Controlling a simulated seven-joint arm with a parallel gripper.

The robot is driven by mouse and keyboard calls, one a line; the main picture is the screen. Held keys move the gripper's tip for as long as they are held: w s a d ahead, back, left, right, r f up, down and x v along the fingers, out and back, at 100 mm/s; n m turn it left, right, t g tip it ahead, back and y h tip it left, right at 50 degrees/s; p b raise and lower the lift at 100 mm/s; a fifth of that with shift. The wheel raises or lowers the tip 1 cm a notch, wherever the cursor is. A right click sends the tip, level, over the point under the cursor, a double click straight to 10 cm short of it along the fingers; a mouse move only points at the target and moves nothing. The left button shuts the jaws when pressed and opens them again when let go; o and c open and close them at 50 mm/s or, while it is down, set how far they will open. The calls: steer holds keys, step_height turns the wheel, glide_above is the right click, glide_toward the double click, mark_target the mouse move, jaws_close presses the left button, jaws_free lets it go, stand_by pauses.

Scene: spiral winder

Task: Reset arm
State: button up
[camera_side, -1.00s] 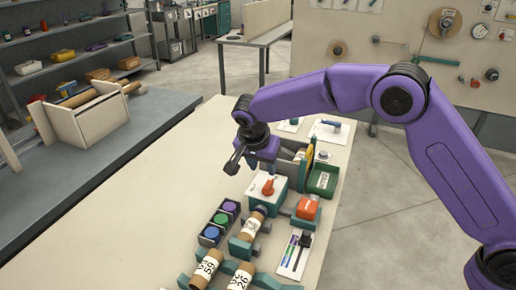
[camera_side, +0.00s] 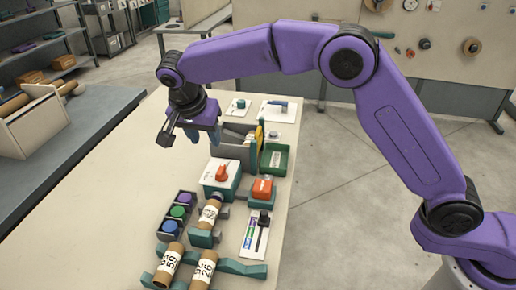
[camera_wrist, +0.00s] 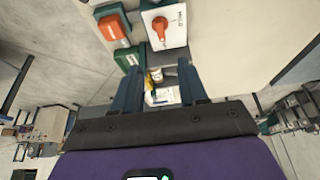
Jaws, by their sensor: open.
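My gripper (camera_side: 190,135) hangs above the far part of the work table in the side view, just left of and above the machine with the grey housing (camera_side: 232,152). Its two blue fingers (camera_wrist: 156,88) stand apart in the wrist view, with nothing held between them. Beyond the fingers, the wrist view shows a white panel with an orange-red knob (camera_wrist: 160,26) and an orange block on a green base (camera_wrist: 113,27). The same knob (camera_side: 222,173) shows in the side view below the gripper.
Labelled cardboard tubes (camera_side: 168,264) lie on teal cradles at the table's near end. A row of purple, green and blue buttons (camera_side: 177,212) stands beside them. A green bin (camera_side: 274,160) and a slider panel (camera_side: 256,232) are at right. The table's left side (camera_side: 110,205) is clear.

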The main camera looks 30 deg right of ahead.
steer(key=s+d+n+g+y, duration=0.1)
steer(key=s+d+n, duration=0.6)
steer(key=s, duration=0.5)
steer(key=s+d+f+n+g+y, duration=0.1)
steer(key=s+d+n, duration=0.6)
steer(key=s+d, duration=0.3)
steer(key=s+d+f+n+y, duration=0.1)
steer(key=s+d+n, duration=0.6)
steer(key=s, duration=0.7)
steer(key=shift+s+d+n+g+y, duration=0.3)
steer(key=shift+s+d+n+g, duration=0.1)
steer(key=shift+d, duration=0.75)
